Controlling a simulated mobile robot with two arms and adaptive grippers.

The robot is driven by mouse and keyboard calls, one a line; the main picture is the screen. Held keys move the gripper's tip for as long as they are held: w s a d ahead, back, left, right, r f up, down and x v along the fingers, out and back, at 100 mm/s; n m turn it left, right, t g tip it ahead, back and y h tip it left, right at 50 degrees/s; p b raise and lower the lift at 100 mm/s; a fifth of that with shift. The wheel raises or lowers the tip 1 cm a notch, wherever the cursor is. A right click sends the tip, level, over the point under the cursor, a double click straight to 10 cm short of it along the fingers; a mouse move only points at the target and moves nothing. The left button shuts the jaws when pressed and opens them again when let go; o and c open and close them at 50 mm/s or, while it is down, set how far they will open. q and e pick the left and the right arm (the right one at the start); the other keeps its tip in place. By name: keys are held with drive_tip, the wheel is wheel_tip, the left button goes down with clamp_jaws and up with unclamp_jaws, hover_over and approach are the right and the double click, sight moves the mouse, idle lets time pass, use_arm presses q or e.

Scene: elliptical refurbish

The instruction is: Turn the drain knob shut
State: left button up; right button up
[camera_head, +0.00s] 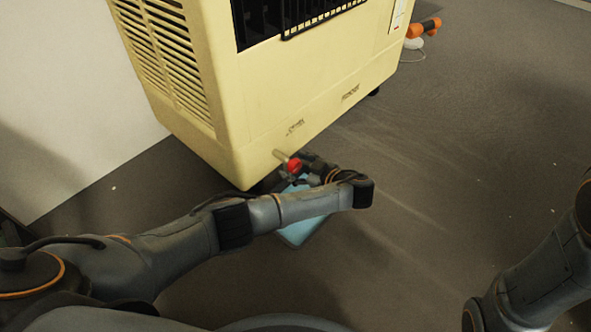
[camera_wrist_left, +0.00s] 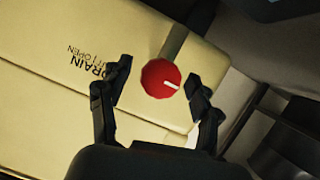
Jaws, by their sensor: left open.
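The drain knob (camera_head: 294,164) is red and round, at the end of a short pipe low on the cream machine (camera_head: 300,100). In the left wrist view the knob (camera_wrist_left: 161,79) shows face-on, with a white mark pointing right and slightly down. My left gripper (camera_head: 307,165) is at the knob in the head view, partly hidden behind its own wrist. In the left wrist view my left gripper (camera_wrist_left: 160,78) is open, with one finger on each side of the knob. A gap shows on the left; on the right the finger is very near, and touching cannot be told. My right gripper is out of view.
A light blue tray (camera_head: 298,233) lies on the floor below the knob, partly hidden by my left arm. "DRAIN" and "OPEN" lettering (camera_wrist_left: 88,65) is printed beside the knob. An orange-handled tool (camera_head: 424,28) lies at the back right. The floor on the right is clear.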

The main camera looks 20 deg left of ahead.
use_arm(q)
drive_tip(key=shift+w+a+f, duration=0.1)
drive_tip(key=shift+a, duration=0.1)
drive_tip(key=c, duration=1.2)
